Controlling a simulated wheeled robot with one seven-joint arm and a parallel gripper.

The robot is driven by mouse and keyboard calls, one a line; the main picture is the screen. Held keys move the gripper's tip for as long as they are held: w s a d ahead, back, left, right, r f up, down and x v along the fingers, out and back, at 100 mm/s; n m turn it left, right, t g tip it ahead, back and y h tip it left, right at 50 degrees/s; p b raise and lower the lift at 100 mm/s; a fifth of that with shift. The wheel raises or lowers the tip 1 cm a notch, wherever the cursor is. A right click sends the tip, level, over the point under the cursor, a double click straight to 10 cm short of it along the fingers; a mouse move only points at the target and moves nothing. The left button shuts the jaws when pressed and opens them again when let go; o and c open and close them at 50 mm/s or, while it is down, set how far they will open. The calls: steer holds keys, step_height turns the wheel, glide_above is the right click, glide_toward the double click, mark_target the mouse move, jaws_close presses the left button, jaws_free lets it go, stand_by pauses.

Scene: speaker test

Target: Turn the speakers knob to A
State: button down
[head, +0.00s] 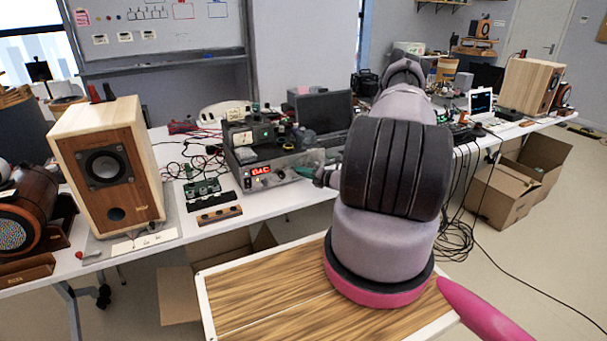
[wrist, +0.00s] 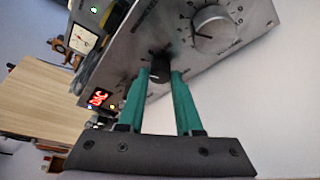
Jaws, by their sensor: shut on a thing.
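The silver amplifier (head: 284,177) stands on the white table, with a red lit display (head: 262,171) that reads "DAC". In the wrist view its panel (wrist: 120,62) is tilted, with a small black knob (wrist: 159,66) and a larger silver knob (wrist: 212,28). My gripper (wrist: 160,76) has its two green fingers on either side of the black knob and is shut on it. In the head view my gripper (head: 306,172) reaches the panel's front, and my arm hides the right end. The panel lettering is too small to read, so the knob's setting cannot be told.
A wooden loudspeaker (head: 108,165) stands at the left of the table, and another (head: 530,86) at the far right. Circuit boards (head: 203,188) and loose cables lie left of the amplifier. A laptop (head: 480,102) and cardboard boxes (head: 495,195) are at right.

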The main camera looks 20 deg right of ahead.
steer(key=c, duration=0.6)
jaws_free()
steer(key=v, duration=1)
steer(key=shift+s+d, duration=0.1)
steer(key=shift+s, duration=0.3)
